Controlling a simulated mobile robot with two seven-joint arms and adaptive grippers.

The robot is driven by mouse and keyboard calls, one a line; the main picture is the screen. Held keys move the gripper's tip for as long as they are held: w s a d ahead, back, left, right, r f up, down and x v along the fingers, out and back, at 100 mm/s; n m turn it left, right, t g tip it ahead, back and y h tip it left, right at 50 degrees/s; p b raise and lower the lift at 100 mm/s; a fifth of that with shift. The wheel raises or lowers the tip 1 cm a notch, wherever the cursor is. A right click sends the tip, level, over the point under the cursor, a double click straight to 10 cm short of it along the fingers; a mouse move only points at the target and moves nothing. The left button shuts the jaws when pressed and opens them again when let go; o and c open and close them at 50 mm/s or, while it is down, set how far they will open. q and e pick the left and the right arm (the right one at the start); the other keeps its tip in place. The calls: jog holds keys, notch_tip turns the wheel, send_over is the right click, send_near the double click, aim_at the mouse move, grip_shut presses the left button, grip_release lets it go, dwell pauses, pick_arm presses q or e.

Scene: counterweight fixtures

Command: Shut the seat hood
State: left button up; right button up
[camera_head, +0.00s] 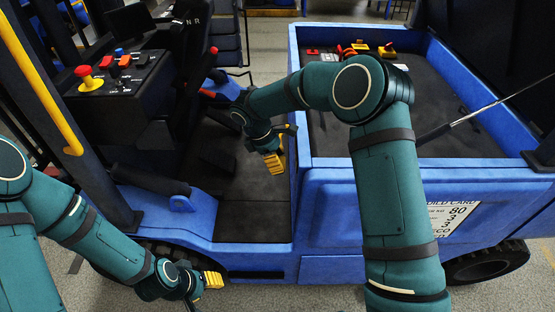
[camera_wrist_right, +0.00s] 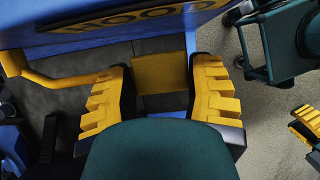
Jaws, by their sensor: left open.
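The seat hood (camera_head: 500,45) appears as a large dark panel, raised at the upper right of the head view. A thin strut (camera_head: 486,112) runs up to the right from the open blue compartment (camera_head: 400,163). My right gripper (camera_head: 273,161) is over the dark cab floor, left of the compartment. In the right wrist view its fingers (camera_wrist_right: 162,95) are apart, with a yellow plate (camera_wrist_right: 160,73) seen between them; I cannot tell whether they touch it. A blue panel with a label (camera_wrist_right: 120,27) lies beyond. My left gripper (camera_head: 208,284) is open and empty, low beside the truck's step.
A console (camera_head: 118,78) with red and yellow knobs stands at the left, beside a yellow grab bar (camera_head: 38,75). Small red and yellow parts (camera_head: 350,49) lie at the compartment's back. A wheel (camera_head: 485,262) shows at the lower right. Grey floor is clear in front.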

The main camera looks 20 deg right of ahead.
jog(key=shift+f+t+h+b, duration=0.3)
jog(key=shift+f+t+b, duration=0.3)
jog(key=shift+f+b, duration=0.7)
jog(key=shift+r, duration=0.2)
jog(key=o, duration=1.4)
jog(key=v, duration=1.2)
jog(key=shift+s, duration=0.1)
